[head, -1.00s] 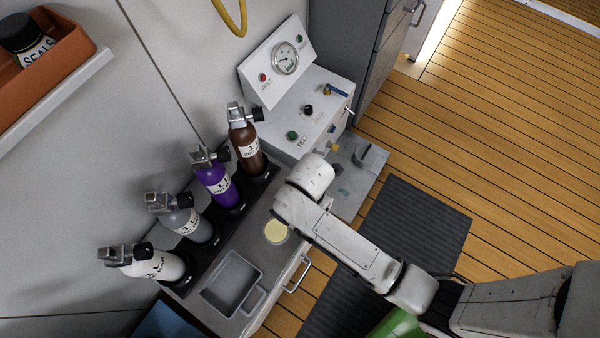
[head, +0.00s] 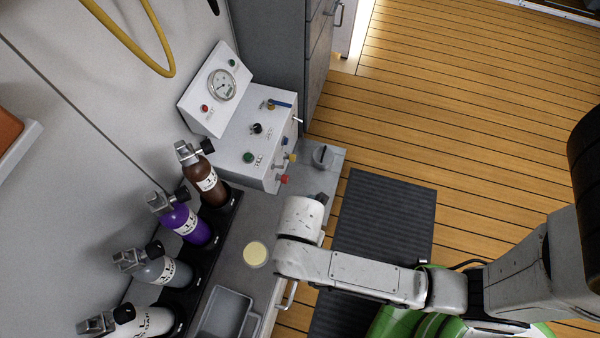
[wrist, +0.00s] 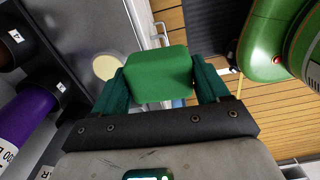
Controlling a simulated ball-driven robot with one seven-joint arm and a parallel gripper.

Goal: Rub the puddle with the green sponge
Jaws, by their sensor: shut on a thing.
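My gripper (wrist: 160,90) is shut on the green sponge (wrist: 158,76), a block held between two dark green fingers in the wrist view. The sponge is hidden behind my arm in the head view.
Brown (head: 205,182), purple (head: 184,222), grey (head: 165,268) and white (head: 140,322) bottles stand in a dark rack along the wall. A grey tray (head: 222,315) is sunk at the front. A dark mat (head: 385,220) lies on the wooden floor.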

